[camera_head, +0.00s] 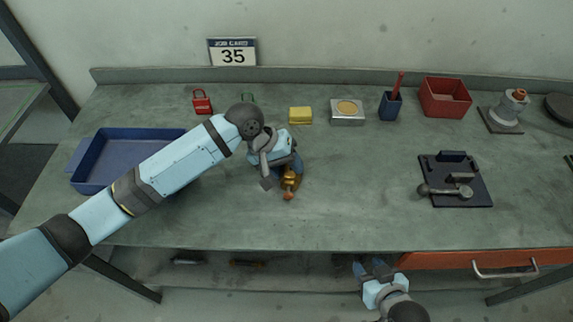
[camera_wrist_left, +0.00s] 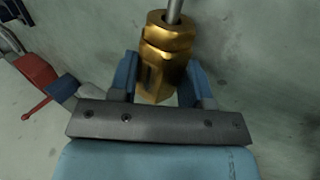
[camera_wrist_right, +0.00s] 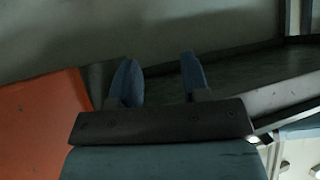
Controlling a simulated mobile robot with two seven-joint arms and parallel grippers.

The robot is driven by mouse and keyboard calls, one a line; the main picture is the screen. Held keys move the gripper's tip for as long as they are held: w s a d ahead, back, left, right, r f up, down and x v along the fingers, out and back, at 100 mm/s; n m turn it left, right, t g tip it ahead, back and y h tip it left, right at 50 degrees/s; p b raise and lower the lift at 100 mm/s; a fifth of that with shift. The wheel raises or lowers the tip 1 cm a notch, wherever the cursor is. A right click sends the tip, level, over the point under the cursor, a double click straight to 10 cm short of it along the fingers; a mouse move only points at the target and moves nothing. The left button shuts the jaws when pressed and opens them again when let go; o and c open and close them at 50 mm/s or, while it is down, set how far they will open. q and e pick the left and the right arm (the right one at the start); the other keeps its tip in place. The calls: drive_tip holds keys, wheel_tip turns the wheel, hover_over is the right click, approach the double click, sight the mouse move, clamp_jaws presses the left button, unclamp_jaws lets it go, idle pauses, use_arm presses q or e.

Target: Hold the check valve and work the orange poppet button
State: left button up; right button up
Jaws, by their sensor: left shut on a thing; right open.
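The brass check valve (camera_head: 290,182) is over the middle of the workbench, with its orange button (camera_head: 288,196) on the end towards the front edge. My left gripper (camera_head: 287,171) is shut on the valve body. In the left wrist view the brass body (camera_wrist_left: 166,48) sits between the two blue fingers, with a grey stem (camera_wrist_left: 174,10) at its top; the orange button is not visible there. I cannot tell whether the valve touches the bench. My right gripper (camera_head: 370,266) is open and empty, low in front of the bench edge; its spread fingers (camera_wrist_right: 160,80) show in the right wrist view.
A blue tray (camera_head: 100,183) lies left, partly behind my left arm. A red padlock (camera_head: 202,104), yellow block (camera_head: 300,116), blue cup (camera_head: 390,108) and red bin (camera_head: 446,97) stand along the back. A dark fixture plate (camera_head: 461,198) is right. The bench front-centre is clear; an orange drawer (camera_head: 450,266) lies below.

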clamp_jaws()
idle(1.6)
